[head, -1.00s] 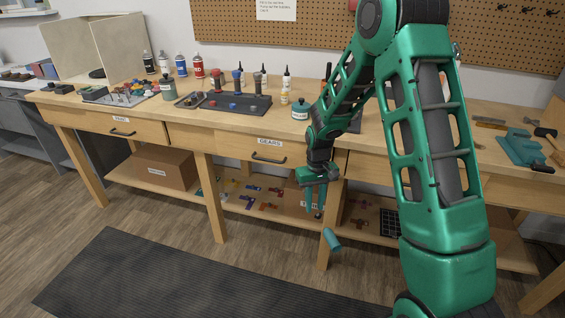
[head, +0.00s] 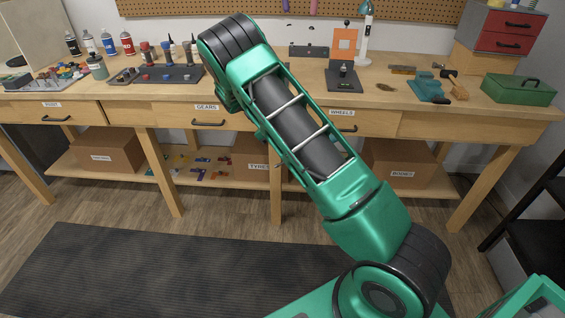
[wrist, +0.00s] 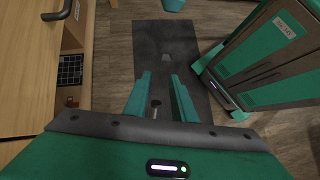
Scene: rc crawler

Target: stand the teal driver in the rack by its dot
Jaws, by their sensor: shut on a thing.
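My gripper (wrist: 160,76) shows in the wrist view as two green fingers with a narrow gap. A short grey rod with a dark end (wrist: 156,106) lies between them; it looks like part of the driver's shaft. The join between rod and handle is not clear. In the head view my arm hides the gripper and driver. A low dark block (head: 308,51) at the back of the bench may be the rack; its dots are too small to read.
The wooden bench (head: 400,95) runs across the head view. A dark tray (head: 205,74) with bottles and small parts is left. A black stand (head: 343,82), a lamp (head: 365,35) and a green toolbox (head: 518,90) are right. A dark mat (head: 150,270) covers the floor.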

